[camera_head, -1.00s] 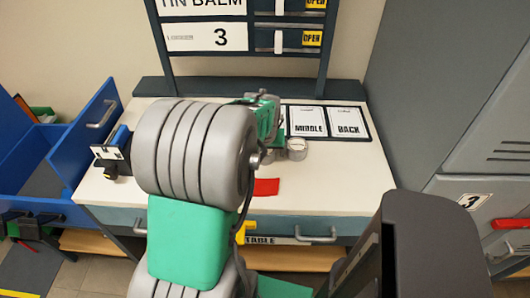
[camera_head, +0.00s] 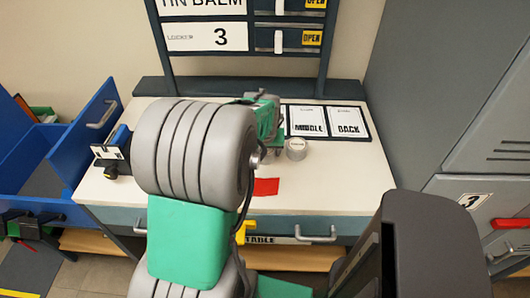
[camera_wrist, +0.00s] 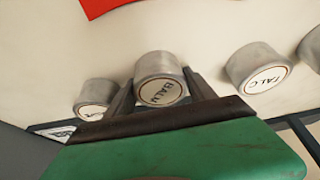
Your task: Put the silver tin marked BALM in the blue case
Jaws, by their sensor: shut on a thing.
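In the wrist view the silver tin marked BALM (camera_wrist: 158,66) is between the two dark fingers of my gripper (camera_wrist: 160,92). The fingers are shut on its sides, and its round BALM label faces the camera. I cannot tell whether it touches the white table top. In the head view my arm hides the fingers and this tin. A large open blue container (camera_head: 62,160) stands at the left of the table. A small blue item (camera_head: 118,137) with a pale label stands at the table's left end. I cannot tell which is the blue case.
A silver tin marked TALC (camera_wrist: 258,68) is right of the held tin, another tin (camera_wrist: 97,98) is left, and one more (camera_wrist: 312,48) is at the right edge. A red patch (camera_head: 266,187) lies near the front of the table (camera_head: 340,185). Its right side is clear.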

